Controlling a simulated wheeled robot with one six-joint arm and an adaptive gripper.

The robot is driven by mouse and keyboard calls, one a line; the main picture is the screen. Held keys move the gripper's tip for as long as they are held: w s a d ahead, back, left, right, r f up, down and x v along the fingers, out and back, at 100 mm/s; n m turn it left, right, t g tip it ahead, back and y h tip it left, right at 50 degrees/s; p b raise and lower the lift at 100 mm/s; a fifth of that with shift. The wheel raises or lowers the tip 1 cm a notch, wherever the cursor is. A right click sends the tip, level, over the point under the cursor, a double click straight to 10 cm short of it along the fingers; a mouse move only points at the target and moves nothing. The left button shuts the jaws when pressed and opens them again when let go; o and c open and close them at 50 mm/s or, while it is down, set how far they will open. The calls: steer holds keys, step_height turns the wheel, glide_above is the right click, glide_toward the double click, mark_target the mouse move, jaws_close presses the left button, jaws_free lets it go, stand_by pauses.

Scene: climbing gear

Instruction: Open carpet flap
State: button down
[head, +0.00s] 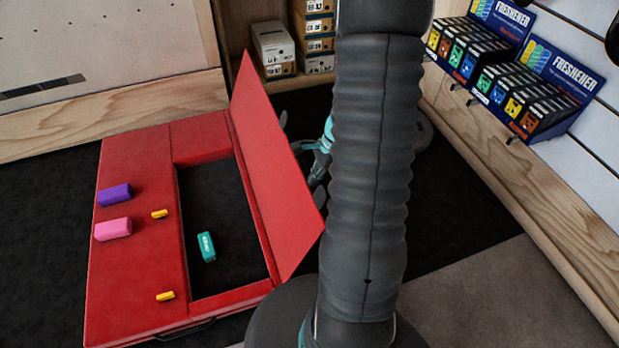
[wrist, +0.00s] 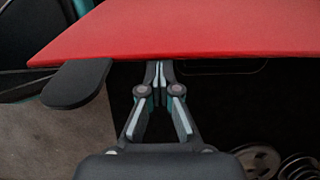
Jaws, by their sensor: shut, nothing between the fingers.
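The red carpet flap (head: 275,170) stands raised and tilted along the right side of a rectangular opening in the red pad (head: 130,260). Dark floor shows through the opening. My gripper (head: 321,152) is on the right, outer side of the flap, partly hidden behind my arm. In the wrist view, the gripper (wrist: 160,70) is shut and empty, its fingertips at the edge of a red panel (wrist: 200,30), which looks like the flap. I cannot tell whether they touch it.
A teal block (head: 207,247) lies in the opening. Purple (head: 115,195) and pink (head: 112,229) blocks and yellow pieces (head: 160,214) rest on the pad. Shelved boxes (head: 275,45) stand behind.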

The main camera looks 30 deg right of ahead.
steer(key=v, duration=0.9)
steer(key=shift+s+d, duration=0.15)
steer(key=shift+d, duration=0.35)
steer(key=shift+r, duration=0.1)
